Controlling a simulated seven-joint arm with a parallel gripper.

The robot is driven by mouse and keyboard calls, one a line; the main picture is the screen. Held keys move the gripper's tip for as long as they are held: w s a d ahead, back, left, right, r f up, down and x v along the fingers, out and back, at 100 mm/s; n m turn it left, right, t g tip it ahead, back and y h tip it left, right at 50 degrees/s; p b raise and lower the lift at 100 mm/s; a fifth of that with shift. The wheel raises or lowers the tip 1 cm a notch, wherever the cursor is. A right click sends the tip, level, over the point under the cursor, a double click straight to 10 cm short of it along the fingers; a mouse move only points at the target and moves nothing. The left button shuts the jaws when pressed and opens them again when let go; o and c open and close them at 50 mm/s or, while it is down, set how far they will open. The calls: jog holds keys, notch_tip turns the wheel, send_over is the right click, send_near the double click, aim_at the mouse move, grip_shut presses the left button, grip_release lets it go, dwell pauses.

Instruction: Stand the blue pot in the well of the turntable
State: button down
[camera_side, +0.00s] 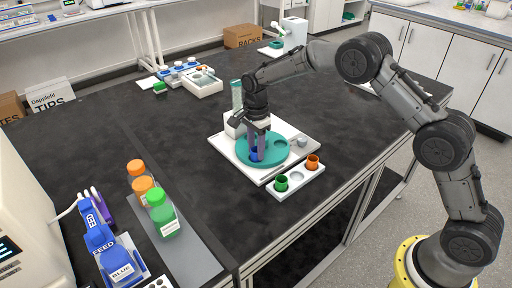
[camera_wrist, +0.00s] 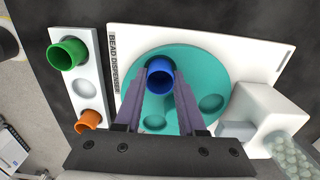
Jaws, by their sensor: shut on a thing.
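The blue pot (camera_wrist: 160,76) is held between the two fingers of my gripper (camera_wrist: 160,82), open end facing the wrist camera. In the side view the blue pot (camera_side: 254,153) shows low between the fingers of my gripper (camera_side: 257,151), over the teal turntable (camera_side: 275,157). The turntable (camera_wrist: 190,62) has round wells; one empty well (camera_wrist: 212,103) lies right of the pot and another (camera_wrist: 155,122) lies between the fingers, nearer the wrist. The pot's base is hidden, so I cannot tell whether it is in a well or just above the disc.
A white rack (camera_wrist: 88,50) beside the dispenser base holds a green pot (camera_wrist: 67,53) and an orange pot (camera_wrist: 88,121), with an empty middle hole. The dispenser block (camera_wrist: 262,112) stands close to my right finger. Capped bottles (camera_side: 160,212) stand at the left; the dark bench between is clear.

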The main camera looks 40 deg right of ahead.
jog(key=shift+c, duration=0.5)
grip_release()
jog(key=shift+r, duration=0.15)
notch_tip(320, 180, up, 7)
dwell(1.1)
